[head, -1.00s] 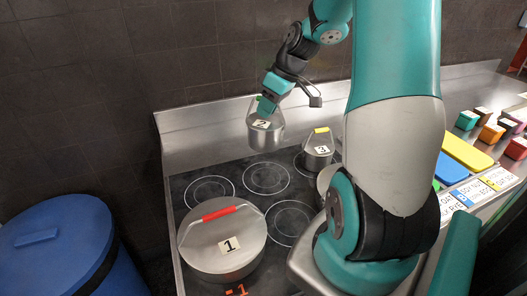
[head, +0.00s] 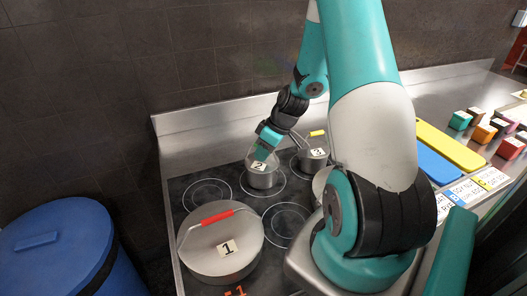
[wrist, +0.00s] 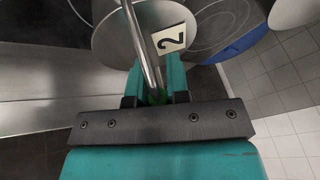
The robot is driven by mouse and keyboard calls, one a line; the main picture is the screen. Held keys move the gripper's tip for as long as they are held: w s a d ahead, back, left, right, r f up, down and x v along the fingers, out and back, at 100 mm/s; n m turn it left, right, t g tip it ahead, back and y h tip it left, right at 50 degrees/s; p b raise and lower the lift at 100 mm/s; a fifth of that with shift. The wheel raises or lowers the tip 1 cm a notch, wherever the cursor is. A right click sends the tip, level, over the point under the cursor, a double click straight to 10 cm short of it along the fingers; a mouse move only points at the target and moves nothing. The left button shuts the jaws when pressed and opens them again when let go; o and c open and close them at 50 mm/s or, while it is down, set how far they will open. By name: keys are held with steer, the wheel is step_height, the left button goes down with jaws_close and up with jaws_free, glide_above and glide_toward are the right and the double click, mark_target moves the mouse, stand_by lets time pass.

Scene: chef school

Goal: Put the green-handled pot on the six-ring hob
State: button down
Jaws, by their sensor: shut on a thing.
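The pot labelled 2 (head: 262,178) is at the back middle ring of the black hob (head: 187,212) in the head view. My gripper (head: 264,152) is above it, shut on its handle. The pot looks upright. Its base appears at or just above the ring; I cannot tell whether it touches.
A large red-handled pot labelled 1 (head: 222,248) stands front left on the hob. A yellow-handled pot labelled 3 (head: 313,158) stands close at the back right. A metal backsplash (head: 200,122) runs behind. A blue bin (head: 55,250) stands left. The back left ring is clear.

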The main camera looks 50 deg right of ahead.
steer(key=shift+f, duration=0.1)
steer(key=c, duration=1.1)
jaws_free()
steer(key=b+v, duration=0.3)
steer(key=v, duration=0.9)
steer(key=a+r+n+g, duration=0.1)
steer(key=a+r, duration=0.2)
steer(key=a, duration=0.8)
steer(key=a+r+n+g, duration=0.1)
steer(key=a+r, duration=0.2)
steer(key=a, duration=0.7)
steer(key=s+a+r+n+g, duration=0.1)
steer(key=s+a+r, duration=0.1)
steer(key=s+a, duration=1.1)
steer(key=shift+s+a+r+n+g+y, duration=0.15)
steer(key=shift+s+a+n+g+y, duration=0.2)
steer(key=shift+a, duration=0.45)
